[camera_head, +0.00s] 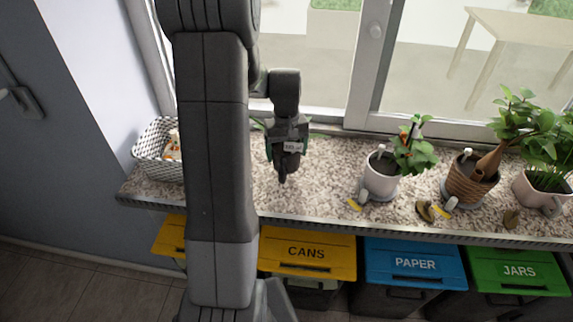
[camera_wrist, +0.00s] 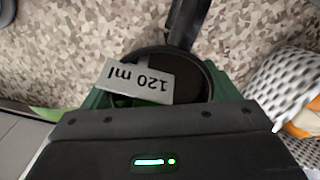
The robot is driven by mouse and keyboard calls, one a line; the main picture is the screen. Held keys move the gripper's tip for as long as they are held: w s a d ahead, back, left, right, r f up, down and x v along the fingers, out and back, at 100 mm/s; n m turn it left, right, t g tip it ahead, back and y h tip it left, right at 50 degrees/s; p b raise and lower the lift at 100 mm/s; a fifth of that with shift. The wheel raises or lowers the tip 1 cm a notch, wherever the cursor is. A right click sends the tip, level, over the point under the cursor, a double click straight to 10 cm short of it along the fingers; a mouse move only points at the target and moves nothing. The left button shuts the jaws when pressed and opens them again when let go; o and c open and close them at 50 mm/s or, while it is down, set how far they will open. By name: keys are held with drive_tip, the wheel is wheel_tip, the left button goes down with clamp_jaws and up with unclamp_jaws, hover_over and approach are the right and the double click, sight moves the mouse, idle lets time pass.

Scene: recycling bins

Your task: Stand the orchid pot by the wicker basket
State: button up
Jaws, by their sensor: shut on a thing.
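My gripper (camera_head: 287,132) is over the speckled sill, shut on a dark round pot (camera_wrist: 207,82). A grey tag reading "120 ml" (camera_wrist: 138,77) lies across the pot's opening, and a dark handle-like bar sticks out from it. Long green leaves (camera_head: 318,135) show beside the gripper, so this looks like the orchid pot; no blossom is visible. I cannot tell whether its base touches the sill. The black-and-white woven basket (camera_head: 150,160) stands at the sill's left end, partly hidden by my arm. It also shows at the right of the wrist view (camera_wrist: 283,85), apart from the pot.
A white pot with a red-flowered plant (camera_head: 380,178), a brown woven pot (camera_head: 468,180) and a pale pot (camera_head: 533,192) stand to the right. Dry leaves (camera_head: 425,210) lie near the front edge. Window glass is behind; labelled bins (camera_head: 415,264) are below.

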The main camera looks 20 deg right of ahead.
sight(287, 145)
drive_tip(key=shift+f, duration=2.35)
drive_tip(key=o, duration=1.3)
drive_tip(key=shift+c, duration=0.2)
wheel_tip(287, 145, up, 12)
drive_tip(key=shift+r, duration=0.1)
drive_tip(key=shift+f, duration=4.4)
